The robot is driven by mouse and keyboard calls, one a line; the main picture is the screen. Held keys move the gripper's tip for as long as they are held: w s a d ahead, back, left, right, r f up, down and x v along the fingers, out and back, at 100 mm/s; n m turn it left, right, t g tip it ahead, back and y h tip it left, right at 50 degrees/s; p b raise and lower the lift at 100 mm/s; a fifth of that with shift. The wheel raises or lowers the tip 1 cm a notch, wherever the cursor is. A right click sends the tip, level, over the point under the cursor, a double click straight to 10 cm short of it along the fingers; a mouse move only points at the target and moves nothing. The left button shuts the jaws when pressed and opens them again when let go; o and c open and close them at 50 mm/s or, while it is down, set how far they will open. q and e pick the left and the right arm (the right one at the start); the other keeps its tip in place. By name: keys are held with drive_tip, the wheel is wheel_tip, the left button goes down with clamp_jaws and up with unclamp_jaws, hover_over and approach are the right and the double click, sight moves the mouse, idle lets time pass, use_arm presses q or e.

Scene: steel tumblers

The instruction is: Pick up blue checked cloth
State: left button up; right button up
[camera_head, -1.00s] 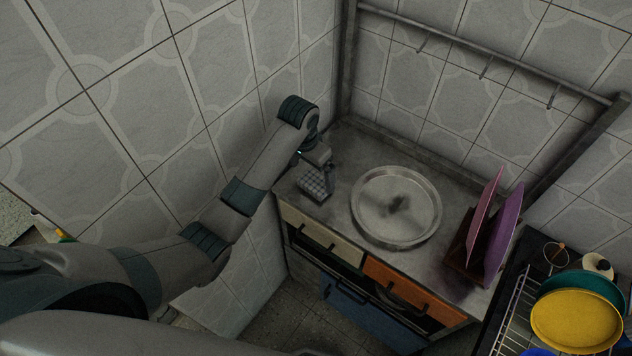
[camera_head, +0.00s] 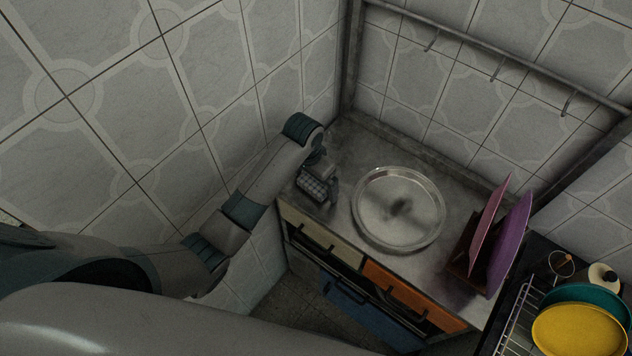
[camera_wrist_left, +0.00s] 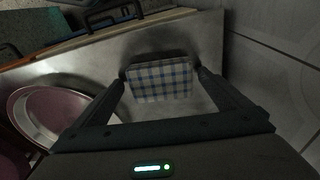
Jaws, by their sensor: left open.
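The blue checked cloth (camera_head: 311,188) is a small folded piece with blue and white squares at the left end of the steel counter. In the left wrist view, the cloth (camera_wrist_left: 158,80) sits between the two fingertips. My left gripper (camera_wrist_left: 162,76) is open, with one finger at each side of the cloth. I cannot tell whether the fingers touch it. In the head view, my left gripper (camera_head: 320,182) is low over the cloth and partly hides it. My right gripper is not in view.
A round steel tray (camera_head: 398,240) lies on the counter (camera_head: 345,150) right of the cloth. Pink (camera_head: 488,222) and purple (camera_head: 510,243) plates stand in a rack further right. The tiled wall (camera_head: 250,80) is close on the left. Drawers are below the counter's front edge.

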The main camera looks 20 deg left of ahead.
sight(315, 181)
use_arm(q)
drive_tip(key=shift+w+f, duration=0.1)
drive_tip(key=c, duration=1.1)
drive_tip(key=shift+w+r, duration=0.1)
drive_tip(key=shift+r, duration=0.25)
drive_tip(key=shift+r+b, duration=0.3)
drive_tip(key=shift+b, duration=0.15)
wheel_tip(315, 181, up, 2)
drive_tip(key=shift+r+b, duration=0.2)
drive_tip(key=shift+b, duration=0.4)
drive_tip(key=d, duration=0.1)
drive_tip(key=d+r+b, duration=0.1)
drive_tip(key=d+r, duration=0.1)
drive_tip(key=d, duration=0.1)
drive_tip(key=shift+s+r+b, duration=0.25)
drive_tip(key=shift+s+b, duration=0.05)
drive_tip(key=shift+b, duration=0.05)
drive_tip(key=d+r+p, duration=0.1)
drive_tip(key=d, duration=0.1)
drive_tip(key=d+r+p, duration=0.1)
drive_tip(key=d+r, duration=0.1)
drive_tip(key=d, duration=0.1)
drive_tip(key=s+d+r+p, duration=0.1)
drive_tip(key=d+r, duration=0.1)
drive_tip(key=shift+d, duration=0.3)
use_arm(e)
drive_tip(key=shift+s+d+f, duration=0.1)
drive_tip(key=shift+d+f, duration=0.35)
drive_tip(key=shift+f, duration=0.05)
